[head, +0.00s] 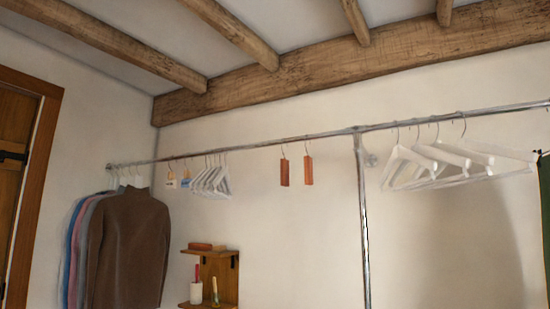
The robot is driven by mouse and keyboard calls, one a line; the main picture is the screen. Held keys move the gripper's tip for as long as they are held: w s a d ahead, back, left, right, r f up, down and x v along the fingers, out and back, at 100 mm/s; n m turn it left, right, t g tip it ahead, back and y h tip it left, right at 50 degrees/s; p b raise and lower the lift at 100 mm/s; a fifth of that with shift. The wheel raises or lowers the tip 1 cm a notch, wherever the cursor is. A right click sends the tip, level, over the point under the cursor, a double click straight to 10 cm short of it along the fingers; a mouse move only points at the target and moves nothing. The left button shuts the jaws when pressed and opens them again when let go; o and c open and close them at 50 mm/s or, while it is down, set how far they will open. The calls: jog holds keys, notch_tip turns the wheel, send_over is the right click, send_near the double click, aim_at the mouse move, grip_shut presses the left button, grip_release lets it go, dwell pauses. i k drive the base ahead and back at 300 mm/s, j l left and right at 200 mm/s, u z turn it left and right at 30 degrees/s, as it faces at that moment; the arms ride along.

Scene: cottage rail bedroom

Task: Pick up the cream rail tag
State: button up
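Two small tags hang by hooks from the metal rail (255,145), between the dark brown sweater and a bunch of white hangers. The left one, a pale cream-looking tag (171,183), has some orange near its top. The right one, a tag with blue and orange on it (186,182), hangs close beside it. Both are too small to read, and I cannot be sure of their exact colours. My gripper is not in view.
White hangers (212,182) crowd just right of the tags. Two reddish-brown blocks (285,172) hang mid-rail, and more white hangers (440,162) hang at right. A brown sweater (130,245) hangs left. A wooden shelf (228,270) with small items is below. A post (364,230) supports the rail.

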aim_at(171, 184)
jog(key=i+j+u, duration=0.2)
jog(key=i+j, duration=0.65)
